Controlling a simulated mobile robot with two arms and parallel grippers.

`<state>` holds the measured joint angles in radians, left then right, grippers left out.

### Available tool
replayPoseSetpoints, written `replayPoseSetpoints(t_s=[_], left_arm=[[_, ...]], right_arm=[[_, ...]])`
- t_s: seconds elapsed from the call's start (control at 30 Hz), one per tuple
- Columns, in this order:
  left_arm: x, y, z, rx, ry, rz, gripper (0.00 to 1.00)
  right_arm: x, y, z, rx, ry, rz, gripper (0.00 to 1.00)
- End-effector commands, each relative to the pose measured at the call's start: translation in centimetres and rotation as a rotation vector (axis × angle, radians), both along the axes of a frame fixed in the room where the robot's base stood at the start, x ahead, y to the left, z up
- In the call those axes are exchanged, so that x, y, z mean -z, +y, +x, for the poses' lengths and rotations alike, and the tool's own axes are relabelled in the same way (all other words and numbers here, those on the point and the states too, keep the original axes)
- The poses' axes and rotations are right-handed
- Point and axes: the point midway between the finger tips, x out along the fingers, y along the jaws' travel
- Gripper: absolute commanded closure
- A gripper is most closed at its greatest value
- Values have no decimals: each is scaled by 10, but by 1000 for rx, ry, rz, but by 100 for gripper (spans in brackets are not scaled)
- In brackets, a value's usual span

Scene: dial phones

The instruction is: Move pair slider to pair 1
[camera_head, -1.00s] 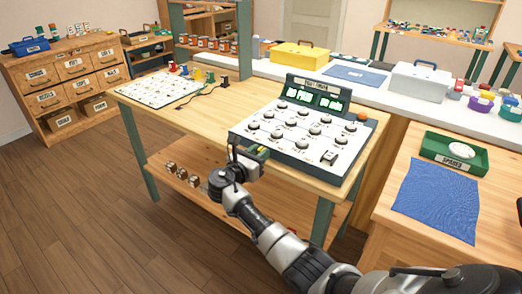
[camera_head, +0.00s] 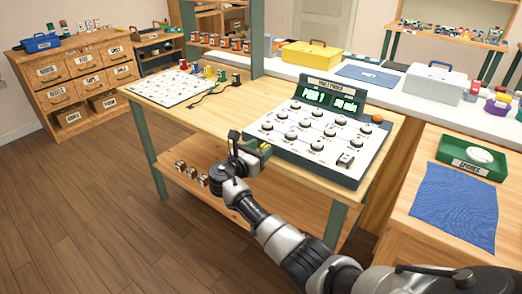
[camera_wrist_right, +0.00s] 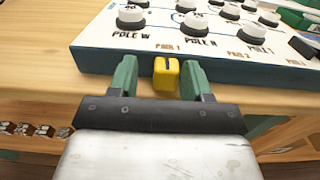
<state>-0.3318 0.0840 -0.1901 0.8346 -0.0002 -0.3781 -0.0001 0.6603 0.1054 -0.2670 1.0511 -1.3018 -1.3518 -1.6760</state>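The white panel (camera_head: 318,137) with black knobs and a lit green display sits on the wooden bench. The yellow pair slider (camera_wrist_right: 166,74) stands at the panel's front edge, just below the "PAIR 1" lettering, in the right wrist view. The "PAIR 2" lettering lies farther right. My right gripper (camera_wrist_right: 158,78) is open, with one green finger on each side of the slider and a gap on both sides. In the head view my right gripper (camera_head: 261,151) is at the left part of the panel's front edge. My left gripper is not in view.
A white lettered board (camera_head: 170,88) and several coloured posts stand at the bench's left end, with a black cable nearby. Small blocks (camera_head: 190,172) sit on the lower shelf. A green tray (camera_head: 468,158) and blue cloth (camera_head: 453,205) lie on the right-hand table.

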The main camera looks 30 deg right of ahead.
Motion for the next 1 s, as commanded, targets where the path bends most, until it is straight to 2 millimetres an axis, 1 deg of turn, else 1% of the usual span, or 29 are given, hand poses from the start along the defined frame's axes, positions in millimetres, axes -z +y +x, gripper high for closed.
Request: replayPoseSetpoints(t_s=[0.27, 0.37, 0.47, 0.5, 0.8, 0.9, 1.0], left_arm=[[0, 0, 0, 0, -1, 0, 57], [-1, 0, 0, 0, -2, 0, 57], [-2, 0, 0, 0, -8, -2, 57], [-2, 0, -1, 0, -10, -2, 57], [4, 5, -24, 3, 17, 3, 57], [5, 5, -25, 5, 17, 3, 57], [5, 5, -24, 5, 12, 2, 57]], right_arm=[[1, -1, -1, 4, 2, -1, 47], [1, 3, -2, 3, 2, -1, 47], [1, 15, -7, 1, 2, 0, 47], [1, 21, -10, 1, 1, 1, 47], [1, 77, -32, 0, 2, 2, 47], [1, 89, -37, 1, 0, 1, 47], [1, 97, -40, 0, 1, 1, 47]])
